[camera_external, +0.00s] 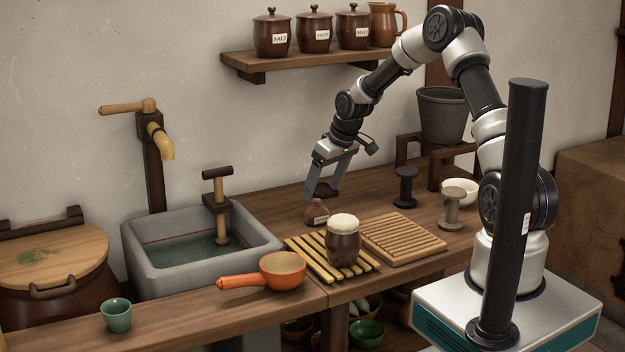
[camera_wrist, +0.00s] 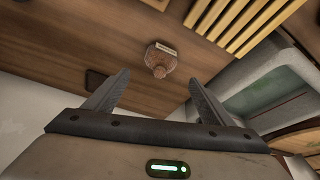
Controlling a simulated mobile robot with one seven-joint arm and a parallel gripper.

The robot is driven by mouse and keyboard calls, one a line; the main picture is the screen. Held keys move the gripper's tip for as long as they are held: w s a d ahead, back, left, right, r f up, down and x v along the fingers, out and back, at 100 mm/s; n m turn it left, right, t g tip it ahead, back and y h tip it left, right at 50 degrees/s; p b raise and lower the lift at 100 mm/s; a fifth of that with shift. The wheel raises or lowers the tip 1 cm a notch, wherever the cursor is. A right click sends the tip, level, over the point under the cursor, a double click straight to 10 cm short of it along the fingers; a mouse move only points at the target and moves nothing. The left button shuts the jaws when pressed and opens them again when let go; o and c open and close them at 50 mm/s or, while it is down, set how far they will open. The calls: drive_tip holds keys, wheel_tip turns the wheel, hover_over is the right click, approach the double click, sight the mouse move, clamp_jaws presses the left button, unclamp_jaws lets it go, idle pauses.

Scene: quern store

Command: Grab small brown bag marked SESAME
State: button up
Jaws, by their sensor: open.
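A small brown bag (camera_external: 316,213) with a pale label stands on the wooden counter, just behind the slatted rack. Its label is too small to read. In the wrist view the bag (camera_wrist: 159,64) shows beyond the fingertips, roughly midway between them, with its label on the far side. My gripper (camera_external: 322,194) is open and empty, pointing down above and slightly behind the bag, apart from it. Both fingers of the gripper (camera_wrist: 159,78) show in the wrist view with a clear gap between them.
A brown slatted board (camera_external: 403,240) lies to the right. A stone sink (camera_external: 150,262) is at left. Dark spool-shaped stand (camera_external: 404,188) is right of the gripper.

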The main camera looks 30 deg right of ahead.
sight(318, 199)
drive_tip(key=b+x, duration=0.1)
drive_tip(key=x, duration=0.4)
drive_tip(key=shift+w+f, duration=0.2)
drive_tip(key=shift+f, duration=0.2)
drive_tip(key=c, duration=1.2)
